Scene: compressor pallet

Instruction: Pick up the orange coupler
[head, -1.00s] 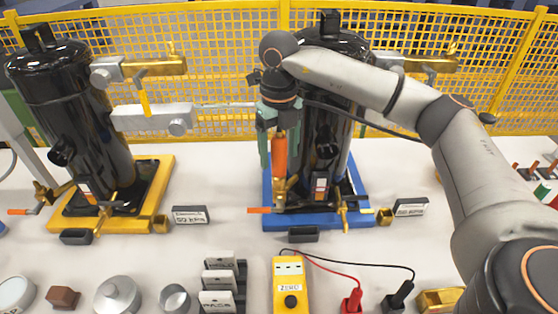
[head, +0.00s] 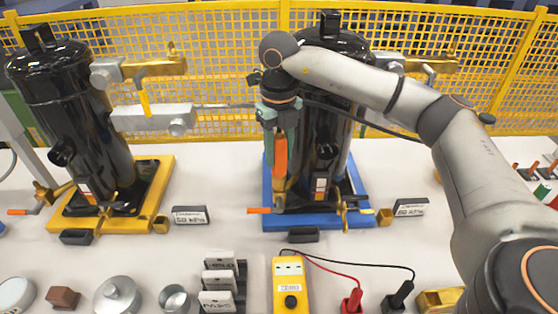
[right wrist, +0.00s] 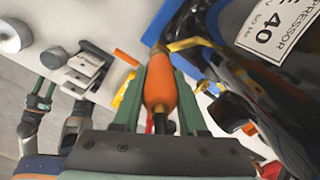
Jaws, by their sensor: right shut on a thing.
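The orange coupler (head: 280,158) stands upright in front of the black compressor on the blue pallet, above a brass fitting near the compressor's base. My right gripper (head: 279,145) reaches down from above and is shut on it. In the right wrist view, the orange coupler (right wrist: 160,88) sits between the two green fingers of my right gripper (right wrist: 157,85). The coupler's lower end is close to the brass fitting; I cannot tell whether they touch. What looks like my left gripper (right wrist: 38,98) shows small at the left of the right wrist view; its jaw state is unclear.
The black compressor (head: 318,125) stands close behind my right gripper on a blue pallet (head: 358,205). A second compressor (head: 80,110) stands on a yellow pallet (head: 130,222) at left. A yellow meter (head: 291,284) with red and black leads lies in front.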

